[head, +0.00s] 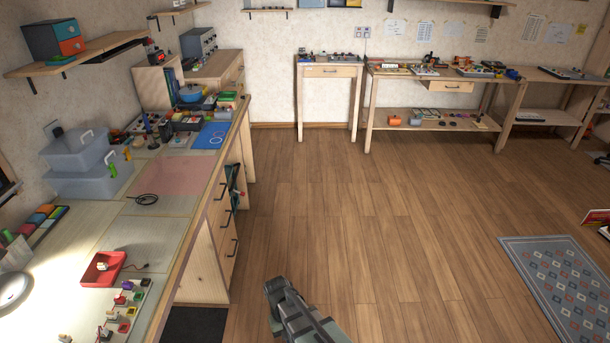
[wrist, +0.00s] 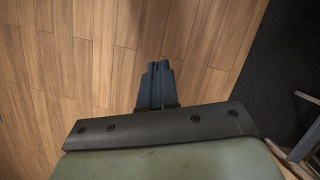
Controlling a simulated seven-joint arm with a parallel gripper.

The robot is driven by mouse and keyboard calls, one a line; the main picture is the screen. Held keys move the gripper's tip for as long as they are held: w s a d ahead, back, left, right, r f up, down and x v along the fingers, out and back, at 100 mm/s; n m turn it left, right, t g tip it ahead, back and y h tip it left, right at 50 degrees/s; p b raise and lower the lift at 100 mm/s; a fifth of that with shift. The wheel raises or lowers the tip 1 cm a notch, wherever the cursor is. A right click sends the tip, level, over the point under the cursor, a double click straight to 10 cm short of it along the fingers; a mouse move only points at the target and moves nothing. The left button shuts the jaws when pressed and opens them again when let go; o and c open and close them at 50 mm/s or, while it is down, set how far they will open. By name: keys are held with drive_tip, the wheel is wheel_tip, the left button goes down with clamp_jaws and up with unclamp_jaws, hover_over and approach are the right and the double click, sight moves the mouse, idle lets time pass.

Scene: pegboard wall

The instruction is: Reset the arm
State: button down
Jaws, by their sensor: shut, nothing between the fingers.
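My gripper shows in the wrist view (wrist: 157,68), with its two dark fingers together and nothing between them. Behind the fingers in that view is bare wood floor. In the head view my arm rises from the bottom edge, right of the long workbench and over the floor. Which part of it is the gripper's tips is hard to tell there.
A long workbench (head: 160,230) runs along the left, with a red tray (head: 103,268), grey bins (head: 85,175) and small parts on it. A dark mat (wrist: 272,75) lies at right in the wrist view. A patterned rug (head: 560,290) lies at right. The middle floor is clear.

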drive_tip(key=s+d+f+m+g, duration=0.1)
drive_tip(key=s+d+f, duration=0.3)
drive_tip(key=s+d, duration=0.3)
drive_tip(key=s+d+f+m+g+y, duration=0.1)
drive_tip(key=s+d+f, duration=0.3)
drive_tip(key=s+d, duration=0.3)
drive_tip(key=s+d+f+m+g+y, duration=0.1)
drive_tip(key=s+d+f+m, duration=0.1)
drive_tip(key=s+d+f, duration=0.2)
drive_tip(key=s+d, duration=0.3)
drive_tip(key=s, duration=0.2)
drive_tip(key=shift+d+f+g, duration=0.25)
drive_tip(key=shift+f+g, duration=0.05)
